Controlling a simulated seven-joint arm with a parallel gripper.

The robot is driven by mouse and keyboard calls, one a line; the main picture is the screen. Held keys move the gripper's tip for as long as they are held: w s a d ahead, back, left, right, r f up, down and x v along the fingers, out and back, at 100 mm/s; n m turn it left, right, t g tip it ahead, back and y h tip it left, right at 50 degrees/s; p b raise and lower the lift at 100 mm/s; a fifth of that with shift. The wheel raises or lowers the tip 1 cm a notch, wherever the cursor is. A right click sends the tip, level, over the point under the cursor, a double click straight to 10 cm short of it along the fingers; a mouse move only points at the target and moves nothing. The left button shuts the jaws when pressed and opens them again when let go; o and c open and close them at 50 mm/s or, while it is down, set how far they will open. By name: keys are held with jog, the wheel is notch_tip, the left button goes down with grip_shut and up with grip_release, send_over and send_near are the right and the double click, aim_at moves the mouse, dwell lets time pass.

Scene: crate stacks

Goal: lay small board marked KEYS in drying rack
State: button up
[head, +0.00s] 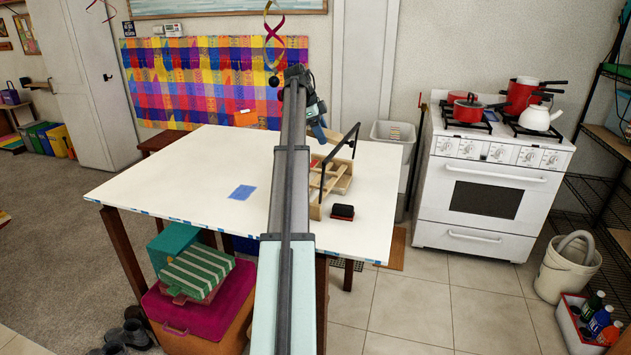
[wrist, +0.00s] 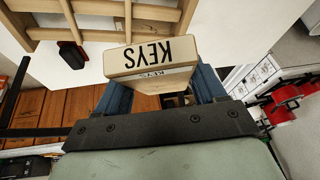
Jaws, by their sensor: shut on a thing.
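My gripper (wrist: 160,86) is shut on the small board marked KEYS (wrist: 150,56), a pale wooden block with black letters that read upside down in the wrist view. The blue fingers lie on either side of it. The drying rack (wrist: 100,10), a wooden frame with slats, lies just past the board in the wrist view. It also shows on the table's right side in the head view (head: 317,208), partly hidden by my arm.
A red and black block (head: 342,212) sits beside the rack on the white table (head: 190,175). A black bar frame (head: 347,142) rises by the rack. A blue patch (head: 242,192) lies left of my arm; the table's left side is otherwise mostly clear.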

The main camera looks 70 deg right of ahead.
jog(key=w+a+m+y, duration=0.1)
jog(key=a+m+y, duration=0.1)
jog(key=a+m, duration=0.35)
jog(key=n, duration=0.1)
send_over(318, 180)
jog(key=w, duration=0.2)
jog(key=shift+f, duration=5)
jog(key=shift+f, duration=0.15)
jog(key=o, duration=1.2)
jog(key=v, duration=0.8)
jog(key=shift+a+f, duration=0.1)
jog(key=shift+a, duration=0.05)
jog(key=shift+w, duration=0.15)
